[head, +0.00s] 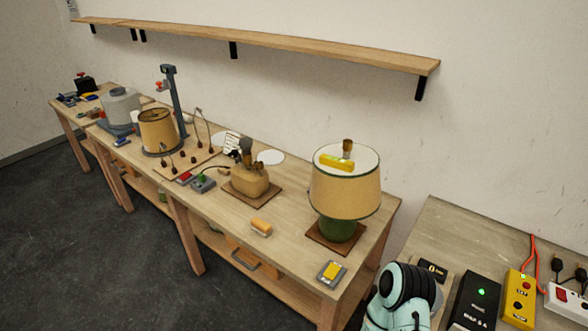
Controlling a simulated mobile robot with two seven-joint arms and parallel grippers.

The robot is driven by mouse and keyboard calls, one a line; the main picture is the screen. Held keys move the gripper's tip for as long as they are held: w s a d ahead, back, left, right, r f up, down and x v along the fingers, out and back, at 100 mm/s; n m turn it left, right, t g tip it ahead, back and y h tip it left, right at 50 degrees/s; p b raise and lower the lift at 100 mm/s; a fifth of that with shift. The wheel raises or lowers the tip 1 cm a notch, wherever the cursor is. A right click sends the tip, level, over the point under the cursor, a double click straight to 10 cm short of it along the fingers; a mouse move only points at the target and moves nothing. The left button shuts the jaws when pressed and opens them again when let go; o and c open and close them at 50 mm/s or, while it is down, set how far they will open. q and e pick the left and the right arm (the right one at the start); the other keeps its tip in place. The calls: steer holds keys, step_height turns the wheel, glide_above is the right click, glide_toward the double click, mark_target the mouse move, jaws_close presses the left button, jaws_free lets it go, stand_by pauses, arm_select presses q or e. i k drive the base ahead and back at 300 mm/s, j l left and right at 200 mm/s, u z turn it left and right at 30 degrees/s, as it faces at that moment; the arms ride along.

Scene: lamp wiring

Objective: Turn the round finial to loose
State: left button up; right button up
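A lamp with a tan shade (344,193) and a green base (339,230) stands upright on a brown square board at the right end of the long bench. A small brown finial (347,145) sticks up from the top of the shade; it is too small to tell whether it is round or how tight it sits. A yellow bar-shaped thing (336,162) lies on the shade's pale top beside the finial. Part of my teal and black arm shows at the bottom right, well apart from the lamp. Neither of my grippers can be seen.
The long bench (290,205) also bears a second tan shade (158,130), a beige pot of tools (249,181), an orange block (261,227) and a grey-yellow box (331,273). A wooden shelf (270,40) runs above. A side table at right holds a yellow tester (518,300).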

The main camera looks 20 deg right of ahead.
mark_target(347, 143)
steer(key=z, duration=0.9)
steer(key=l+u, duration=0.2)
steer(key=l, duration=0.2)
steer(key=j, duration=0.3)
steer(key=i+j, duration=0.15)
steer(key=j+u, duration=0.05)
steer(key=j, duration=0.1)
